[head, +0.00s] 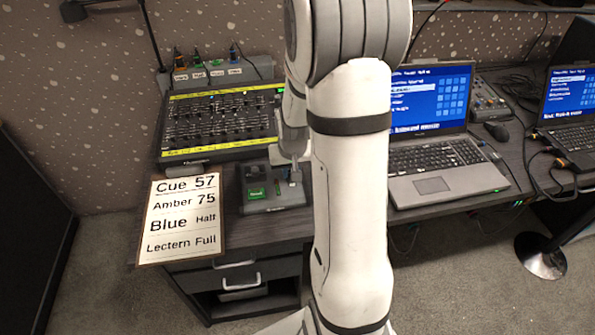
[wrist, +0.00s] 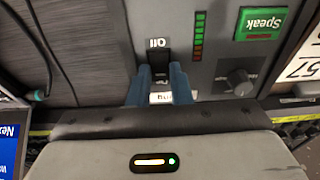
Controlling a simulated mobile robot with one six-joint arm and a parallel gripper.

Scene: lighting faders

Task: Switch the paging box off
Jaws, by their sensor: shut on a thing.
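The paging box (head: 284,197) is a grey box on the desk below the fader board, with a green button (head: 256,194) on its left part. The wrist view shows its face (wrist: 217,80) close up, with the green "Speak" button (wrist: 261,23), a knob, a column of green and red lights and a black switch (wrist: 156,62) with a small mark beyond it. My gripper (wrist: 160,75) has its blue fingers closed on both sides of this switch. The fingers partly cover the switch and a white label. Which way the switch is set cannot be told.
The fader board (head: 220,122) stands behind the box. A sign (head: 180,218) with cue levels is at the left, a laptop (head: 440,165) at the right. My arm hides the desk between box and laptop. A drawer unit is below the desk.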

